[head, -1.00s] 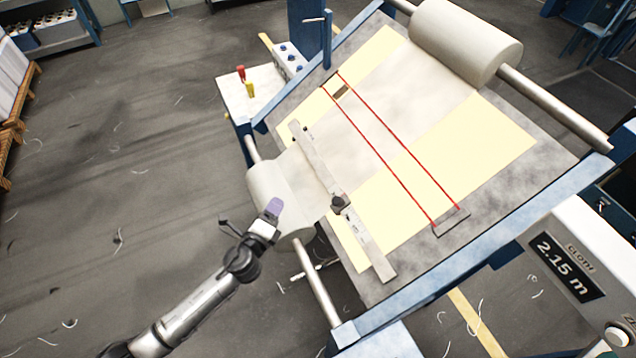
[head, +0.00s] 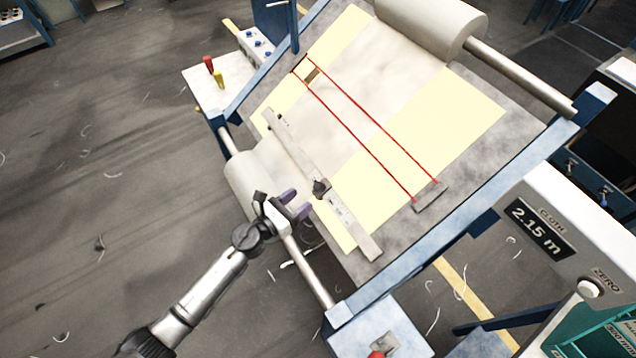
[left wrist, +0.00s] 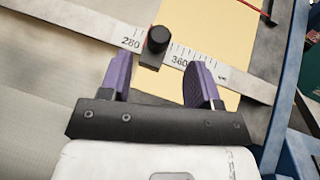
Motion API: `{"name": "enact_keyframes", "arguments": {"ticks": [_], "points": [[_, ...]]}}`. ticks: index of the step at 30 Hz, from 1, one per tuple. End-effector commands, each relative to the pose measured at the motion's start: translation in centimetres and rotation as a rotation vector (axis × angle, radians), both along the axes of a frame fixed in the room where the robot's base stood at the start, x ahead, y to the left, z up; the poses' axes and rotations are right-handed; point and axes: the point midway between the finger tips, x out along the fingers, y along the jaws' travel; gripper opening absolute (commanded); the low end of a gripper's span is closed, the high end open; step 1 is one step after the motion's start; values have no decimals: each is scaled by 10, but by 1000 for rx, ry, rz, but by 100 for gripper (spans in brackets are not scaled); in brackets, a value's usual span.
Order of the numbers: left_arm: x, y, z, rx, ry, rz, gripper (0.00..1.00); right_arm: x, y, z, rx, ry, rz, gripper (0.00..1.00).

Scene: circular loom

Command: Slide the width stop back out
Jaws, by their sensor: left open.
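The width stop is a small dark block with a round black knob (head: 320,187) on a pale metal scale bar (head: 356,232) that crosses the cloth. In the left wrist view the stop's knob (left wrist: 158,38) sits between the printed marks 280 and 360 on the bar (left wrist: 238,84). My left gripper (head: 297,204) is open just short of the bar, beside the stop. Its purple fingers (left wrist: 160,78) point at the stop with a gap between them, and the stop shows in front of that gap. My right gripper is out of view.
A cloth roll (head: 250,178) lies near my left arm, and a larger roll (head: 432,22) is at the far end. A blue frame rail (head: 450,206) borders the right side.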

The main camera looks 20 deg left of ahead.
Motion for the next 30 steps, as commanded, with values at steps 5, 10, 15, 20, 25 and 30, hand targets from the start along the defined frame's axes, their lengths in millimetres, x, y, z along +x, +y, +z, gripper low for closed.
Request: {"name": "enact_keyframes", "arguments": {"ticks": [5,10,15,20,25,30], "points": [[31,-14,1,-3,-1,2,57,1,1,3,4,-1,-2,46],[51,-24,0,-2,0,2,57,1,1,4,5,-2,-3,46],[64,-30,0,-1,1,1,57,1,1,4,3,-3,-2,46],[69,-32,0,-1,1,1,57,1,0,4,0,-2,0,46],[70,-33,0,-1,1,1,57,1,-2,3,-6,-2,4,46],[70,-33,0,-1,1,1,53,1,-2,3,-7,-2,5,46]]}}
